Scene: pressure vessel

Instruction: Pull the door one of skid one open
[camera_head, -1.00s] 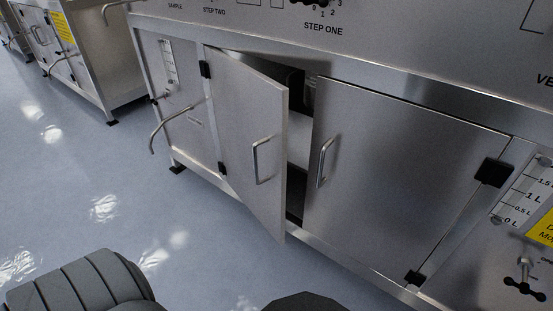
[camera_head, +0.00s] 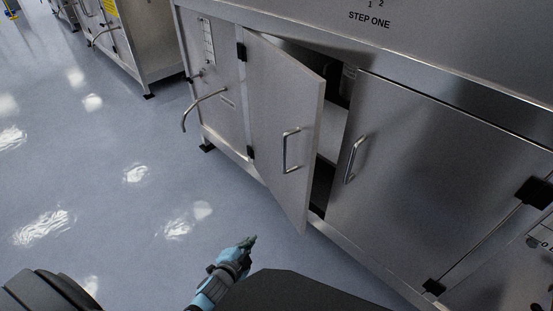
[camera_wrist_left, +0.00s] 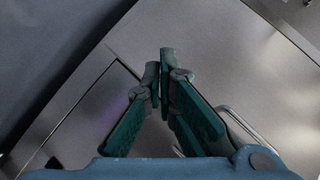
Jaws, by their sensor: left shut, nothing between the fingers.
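The skid is a steel cabinet marked STEP ONE with two doors. The left door (camera_head: 282,125) stands partly open, hinged on its left edge, with a bar handle (camera_head: 291,150). The right door (camera_head: 420,170) looks closed and has its own bar handle (camera_head: 355,159). My left gripper (camera_head: 251,241) is low in front of the left door, over the floor, apart from both handles. Its fingers are shut and empty in the left wrist view (camera_wrist_left: 163,75), with steel panels behind them. A bar handle (camera_wrist_left: 245,125) shows partly behind the fingers there. My right gripper is not in view.
A bent pipe (camera_head: 203,105) sticks out from the panel left of the open door. Another steel cabinet (camera_head: 150,45) stands at the back left. The blue floor (camera_head: 100,170) in front of the skid is clear. A dark gap with a shelf (camera_head: 331,132) shows between the doors.

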